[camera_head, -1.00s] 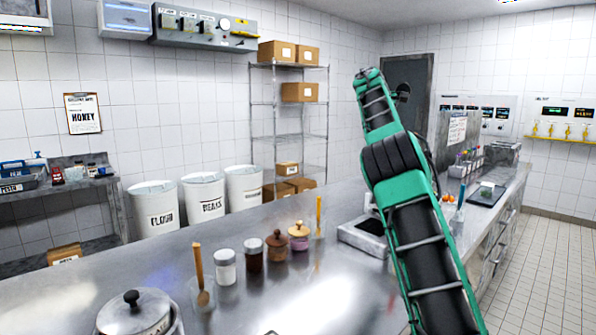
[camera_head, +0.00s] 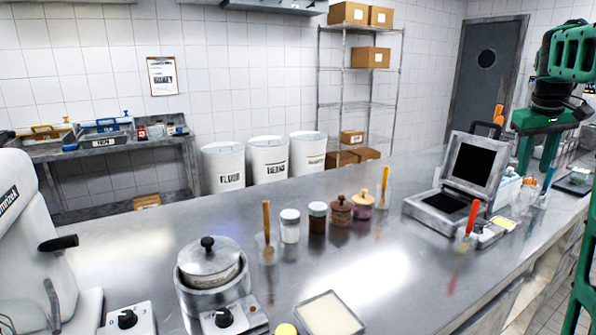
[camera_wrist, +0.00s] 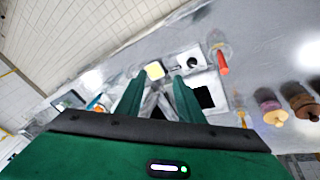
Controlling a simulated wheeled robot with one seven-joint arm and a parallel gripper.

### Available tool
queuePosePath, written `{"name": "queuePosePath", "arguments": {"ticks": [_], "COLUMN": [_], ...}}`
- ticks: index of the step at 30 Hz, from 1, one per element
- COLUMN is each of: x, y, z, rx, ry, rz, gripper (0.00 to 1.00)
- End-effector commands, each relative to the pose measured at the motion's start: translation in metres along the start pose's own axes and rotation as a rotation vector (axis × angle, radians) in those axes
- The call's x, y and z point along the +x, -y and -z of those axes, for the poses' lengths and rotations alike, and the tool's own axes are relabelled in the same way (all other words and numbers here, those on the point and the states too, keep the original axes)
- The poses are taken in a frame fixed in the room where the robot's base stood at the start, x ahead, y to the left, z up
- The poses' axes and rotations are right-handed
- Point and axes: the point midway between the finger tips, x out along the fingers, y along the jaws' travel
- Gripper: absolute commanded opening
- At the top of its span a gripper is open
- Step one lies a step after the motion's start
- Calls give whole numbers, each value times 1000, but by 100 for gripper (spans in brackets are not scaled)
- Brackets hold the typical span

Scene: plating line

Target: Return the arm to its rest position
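My green arm shows at the right edge of the head view, bent over the far right end of the steel counter (camera_head: 400,255). My gripper (camera_head: 538,165) points downward there, above or behind the open waffle-iron-like appliance (camera_head: 432,214). In the wrist view my gripper (camera_wrist: 155,88) shows two green fingers spread apart with nothing between them. Beyond the fingers are the counter, the appliance's dark plate (camera_wrist: 203,97) and a red-handled tool (camera_wrist: 222,63).
A pot (camera_head: 208,262) on a burner, jars (camera_head: 290,226) and wooden-handled tools (camera_head: 267,232) stand along the counter. A red-handled tool (camera_head: 472,217) stands upright in a holder near the appliance. Bins (camera_head: 268,160) and a wire shelf (camera_head: 357,103) stand behind. The counter's front middle is mostly clear.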

Motion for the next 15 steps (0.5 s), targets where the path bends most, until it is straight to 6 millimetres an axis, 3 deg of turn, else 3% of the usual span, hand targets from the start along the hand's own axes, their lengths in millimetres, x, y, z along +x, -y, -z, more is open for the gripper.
{"name": "queuePosePath", "arguments": {"ticks": [1, 8, 15], "x": [2, 16, 34], "y": [9, 55, 110], "z": [-22, -116, -222], "rx": [26, 136, 225], "ry": [12, 79, 162], "rz": [28, 122, 182], "gripper": [34, 34, 34]}}
